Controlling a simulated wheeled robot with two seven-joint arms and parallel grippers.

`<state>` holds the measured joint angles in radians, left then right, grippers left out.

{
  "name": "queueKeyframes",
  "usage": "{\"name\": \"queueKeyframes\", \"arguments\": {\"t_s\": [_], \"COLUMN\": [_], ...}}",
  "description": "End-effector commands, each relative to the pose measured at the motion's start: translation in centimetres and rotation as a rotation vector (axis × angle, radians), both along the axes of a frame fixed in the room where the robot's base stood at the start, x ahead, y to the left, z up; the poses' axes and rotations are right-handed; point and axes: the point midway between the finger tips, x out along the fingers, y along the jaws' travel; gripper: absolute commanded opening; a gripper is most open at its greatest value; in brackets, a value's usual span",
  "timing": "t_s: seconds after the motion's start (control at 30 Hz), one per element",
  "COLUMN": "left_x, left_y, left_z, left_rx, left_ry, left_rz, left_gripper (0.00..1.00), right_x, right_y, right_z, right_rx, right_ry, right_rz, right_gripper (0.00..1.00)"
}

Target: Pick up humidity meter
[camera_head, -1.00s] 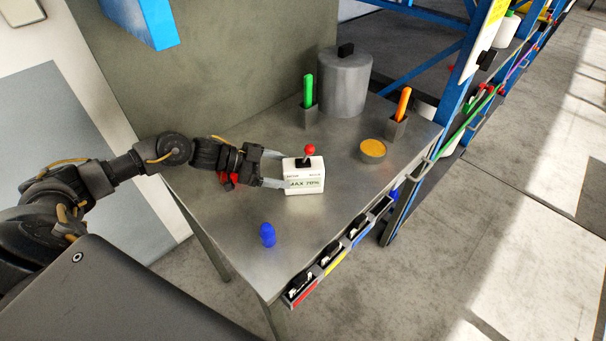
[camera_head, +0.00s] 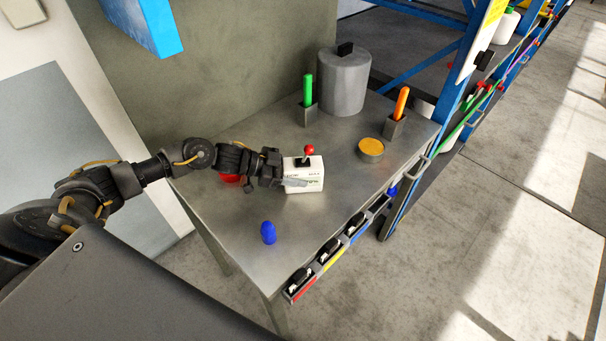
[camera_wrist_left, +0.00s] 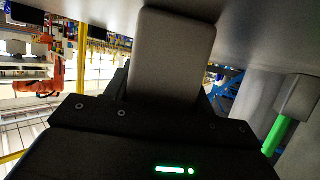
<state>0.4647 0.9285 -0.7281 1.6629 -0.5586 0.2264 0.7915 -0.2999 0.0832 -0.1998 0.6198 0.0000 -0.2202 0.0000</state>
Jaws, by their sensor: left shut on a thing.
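The humidity meter (camera_head: 311,173) is a white box on the grey metal table, with printed text on its front and a red-knobbed black lever on top. My left gripper (camera_head: 291,181) comes in from the left and is shut on the meter. One pale finger lies across its front face and hides part of the text; the other finger is hidden. The meter looks upright, and I cannot tell whether it touches the table. A grey block-like part fills the middle of the left wrist view, where the meter cannot be made out. My right gripper is out of view.
A blue egg-shaped object (camera_head: 268,232) stands on the table (camera_head: 225,225) in front. Behind are a green stick (camera_head: 308,89) in a holder, a grey canister (camera_head: 344,84), an orange stick (camera_head: 402,101) and a round orange-topped tin (camera_head: 371,148). Small bins (camera_head: 329,252) line the front edge.

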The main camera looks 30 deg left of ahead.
Motion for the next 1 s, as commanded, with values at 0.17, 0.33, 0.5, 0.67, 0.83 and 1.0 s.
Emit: {"name": "queueKeyframes", "arguments": {"t_s": [0.17, 0.33, 0.5, 0.67, 0.83, 1.0], "left_x": [0.0, 0.1, 0.1, 0.0, -1.0, -2.2], "left_y": [0.0, 0.0, 0.0, -0.2, -3.4, -6.9], "left_z": [0.2, 0.2, 0.9, 3.3, 7.2, 10.0], "left_rx": [-0.001, -0.001, -0.001, -0.001, -0.003, -0.005], "left_ry": [-0.003, -0.003, -0.006, -0.009, -0.012, -0.01], "left_rz": [0.0, 0.0, -0.001, -0.003, -0.006, -0.007], "left_gripper": [0.15, 0.15, 0.15, 0.15, 0.15, 0.15], "right_x": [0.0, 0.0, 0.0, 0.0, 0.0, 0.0], "right_y": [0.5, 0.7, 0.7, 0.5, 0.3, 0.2], "right_z": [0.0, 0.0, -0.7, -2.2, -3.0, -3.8], "right_rx": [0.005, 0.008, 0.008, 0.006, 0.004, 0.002], "right_ry": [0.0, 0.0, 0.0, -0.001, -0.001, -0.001], "right_rz": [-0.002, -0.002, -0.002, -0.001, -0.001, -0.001], "right_gripper": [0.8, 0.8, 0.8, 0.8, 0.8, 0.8]}}
